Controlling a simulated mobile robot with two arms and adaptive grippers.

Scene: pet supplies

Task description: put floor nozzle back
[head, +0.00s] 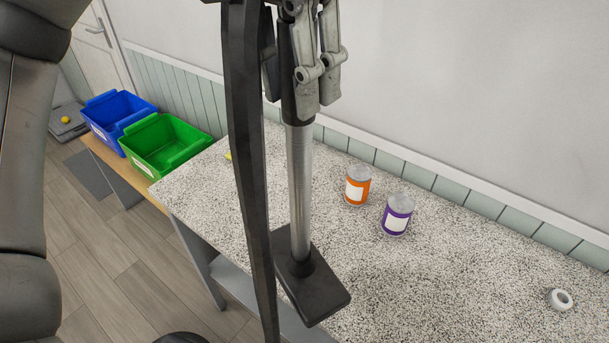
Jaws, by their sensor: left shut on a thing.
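The floor nozzle (310,287) has a flat dark foot at the bottom and a silver tube (300,190) rising from it to a black upper part. My left gripper (303,85) is at the top middle of the head view, shut around the black upper part. The nozzle hangs nearly upright, with its foot in front of the counter's near edge. I cannot tell whether the foot touches anything. My right gripper is not in view.
The speckled counter (440,290) holds an orange-labelled can (357,186), a purple-labelled can (397,215) and a small white ring (560,299). A green bin (165,150) and a blue bin (112,112) stand at the left. A long dark bar crosses the view beside the nozzle.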

